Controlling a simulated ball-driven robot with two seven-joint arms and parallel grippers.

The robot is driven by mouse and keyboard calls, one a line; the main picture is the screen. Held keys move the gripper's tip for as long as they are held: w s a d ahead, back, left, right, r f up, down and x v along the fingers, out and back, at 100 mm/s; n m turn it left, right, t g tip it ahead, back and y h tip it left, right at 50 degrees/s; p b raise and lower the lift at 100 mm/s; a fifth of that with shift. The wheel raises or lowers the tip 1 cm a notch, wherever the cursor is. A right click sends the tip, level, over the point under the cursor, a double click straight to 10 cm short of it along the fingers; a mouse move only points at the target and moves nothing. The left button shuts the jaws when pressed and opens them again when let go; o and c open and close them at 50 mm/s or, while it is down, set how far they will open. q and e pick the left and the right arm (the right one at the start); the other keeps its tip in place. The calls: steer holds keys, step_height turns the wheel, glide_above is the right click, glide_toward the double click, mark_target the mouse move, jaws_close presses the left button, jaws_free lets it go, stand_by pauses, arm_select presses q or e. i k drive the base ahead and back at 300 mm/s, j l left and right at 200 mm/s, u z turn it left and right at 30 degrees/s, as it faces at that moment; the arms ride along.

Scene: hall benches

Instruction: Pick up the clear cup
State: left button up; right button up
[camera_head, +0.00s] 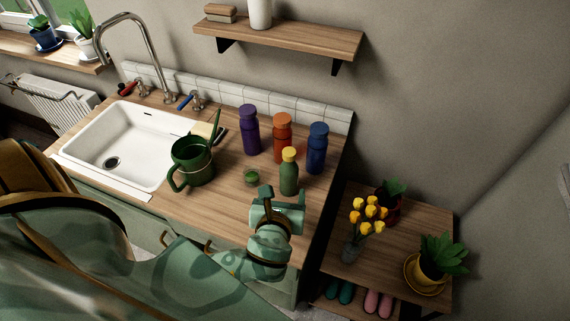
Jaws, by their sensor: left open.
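I cannot make out a plainly clear cup in the head view. A small round green cup-like item (251,177) sits on the wooden counter (222,213); whether it is see-through I cannot tell. My left gripper (283,193) is open, over the counter's front right part, to the right of and nearer than this small item. A green bottle with a yellow cap (289,172) stands upright just beyond the gripper's fingers; they overlap in the picture, and I cannot tell whether they touch. Nothing shows held in the fingers. My right gripper is not in view.
Purple (250,131), orange (282,139) and blue (317,149) bottles stand behind. A dark green watering can (192,161) stands left, beside the white sink (138,132). A lower wooden stand (393,247) at right holds yellow flowers (368,213) and potted plants. A wall shelf (290,36) hangs above.

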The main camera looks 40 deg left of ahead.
mark_target(251, 173)
steer(key=u, duration=1.4)
